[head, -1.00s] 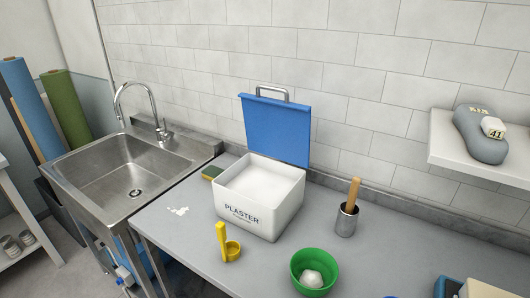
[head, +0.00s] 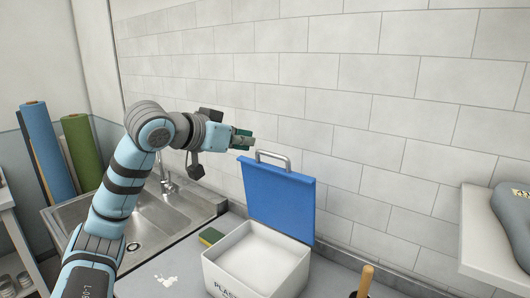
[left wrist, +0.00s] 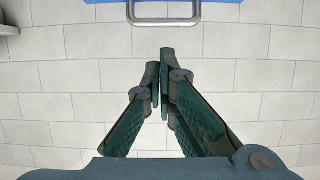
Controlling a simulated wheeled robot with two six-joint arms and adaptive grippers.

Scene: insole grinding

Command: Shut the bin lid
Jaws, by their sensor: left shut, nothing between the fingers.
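The white plaster bin (head: 258,262) stands on the counter with white powder in it. Its blue lid (head: 278,200) stands open, upright at the back of the bin by the tiled wall. A grey metal handle (head: 272,156) is on the lid's top edge; the handle also shows in the left wrist view (left wrist: 164,22), with a strip of the blue lid (left wrist: 215,1) beyond it. My left gripper (head: 246,139) is just left of and above the handle, apart from it. Its fingers are shut and empty in the left wrist view (left wrist: 165,55). My right gripper is not in view.
A steel sink (head: 150,225) with a faucet lies left, under my left arm. A green and yellow sponge (head: 211,237) lies beside the bin. A wooden handle (head: 364,282) rises at the front right. A wall shelf (head: 490,245) is at the right.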

